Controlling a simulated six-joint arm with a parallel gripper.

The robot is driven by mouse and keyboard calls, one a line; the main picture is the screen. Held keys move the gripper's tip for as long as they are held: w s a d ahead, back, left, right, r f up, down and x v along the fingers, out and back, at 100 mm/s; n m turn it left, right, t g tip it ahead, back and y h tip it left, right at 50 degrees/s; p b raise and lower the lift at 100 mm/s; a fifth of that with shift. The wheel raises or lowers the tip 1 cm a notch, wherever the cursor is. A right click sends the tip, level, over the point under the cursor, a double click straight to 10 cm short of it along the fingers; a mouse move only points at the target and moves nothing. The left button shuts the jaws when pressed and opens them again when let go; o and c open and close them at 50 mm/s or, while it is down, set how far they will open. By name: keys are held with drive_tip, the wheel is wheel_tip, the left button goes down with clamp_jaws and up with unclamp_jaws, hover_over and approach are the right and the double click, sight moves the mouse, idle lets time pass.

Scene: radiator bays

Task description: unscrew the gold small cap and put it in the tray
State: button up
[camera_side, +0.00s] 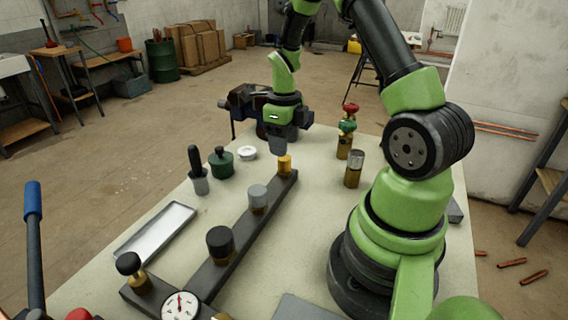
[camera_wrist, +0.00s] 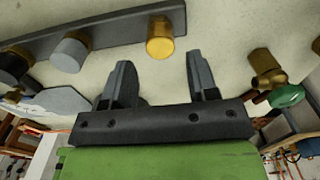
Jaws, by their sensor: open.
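The gold small cap (camera_side: 285,164) sits at the far end of the dark bar (camera_side: 236,228), upright on the bar. In the wrist view the gold cap (camera_wrist: 160,38) is ahead of my gripper (camera_wrist: 158,82), between the lines of the two fingers but beyond their tips. My gripper (camera_side: 279,148) is open and empty, just above and beside the cap in the side view. Whether it touches the cap is hard to tell there. The tray (camera_side: 128,247) is a shallow, empty, pale metal tray on the left part of the table.
A grey cap (camera_side: 258,197) and a black cap (camera_side: 220,243) stand along the same bar, with a gauge (camera_side: 180,305) near its front end. A green-topped object (camera_side: 221,162) and a white ring (camera_side: 247,153) stand left. Brass valves (camera_side: 347,140) and a brass cylinder (camera_side: 354,168) stand right.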

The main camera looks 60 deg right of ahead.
sight(284, 163)
drive_tip(key=shift+f, duration=2.5)
